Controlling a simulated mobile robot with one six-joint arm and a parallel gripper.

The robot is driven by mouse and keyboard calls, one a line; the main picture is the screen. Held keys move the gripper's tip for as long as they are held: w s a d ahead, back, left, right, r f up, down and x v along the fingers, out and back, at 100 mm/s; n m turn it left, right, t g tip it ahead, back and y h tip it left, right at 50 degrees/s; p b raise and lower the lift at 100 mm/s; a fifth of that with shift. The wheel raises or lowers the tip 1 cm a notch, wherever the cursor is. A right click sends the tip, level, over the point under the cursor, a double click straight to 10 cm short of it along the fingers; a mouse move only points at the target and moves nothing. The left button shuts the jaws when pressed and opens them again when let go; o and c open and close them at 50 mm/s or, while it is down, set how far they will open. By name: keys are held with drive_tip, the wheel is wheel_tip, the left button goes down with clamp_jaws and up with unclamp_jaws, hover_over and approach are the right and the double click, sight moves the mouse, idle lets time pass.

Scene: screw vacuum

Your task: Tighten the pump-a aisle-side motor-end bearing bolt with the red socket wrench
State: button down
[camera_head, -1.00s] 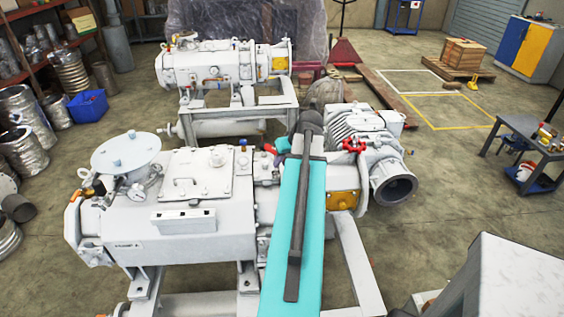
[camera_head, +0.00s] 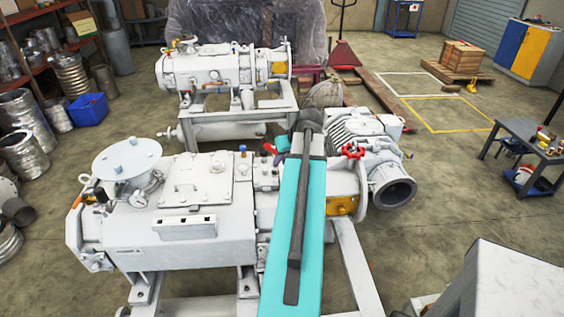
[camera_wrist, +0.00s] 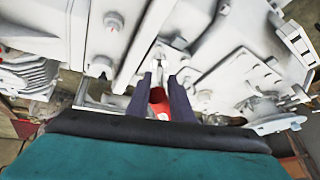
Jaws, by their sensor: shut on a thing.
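The near white pump (camera_head: 190,210) fills the middle of the head view. My gripper is mostly hidden behind my arm in the head view. In the wrist view my gripper (camera_wrist: 168,92) shows two dark fingers shut around a red tool, the red socket wrench (camera_wrist: 158,104). A small red part of the wrench (camera_head: 269,149) also shows beside my arm in the head view. In the wrist view the wrench points into a gap between white pump parts, near several bolt heads (camera_wrist: 113,21). I cannot tell whether the wrench touches a bolt.
A second white pump (camera_head: 220,72) on a stand is behind the near one. A dark table (camera_head: 528,140) with items stands at right. Shelves and metal ducts line the left. A red valve handle (camera_head: 352,152) sticks up right of my arm.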

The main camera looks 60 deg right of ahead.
drive_tip(key=shift+r+p, duration=0.35)
drive_tip(key=shift+r, duration=0.55)
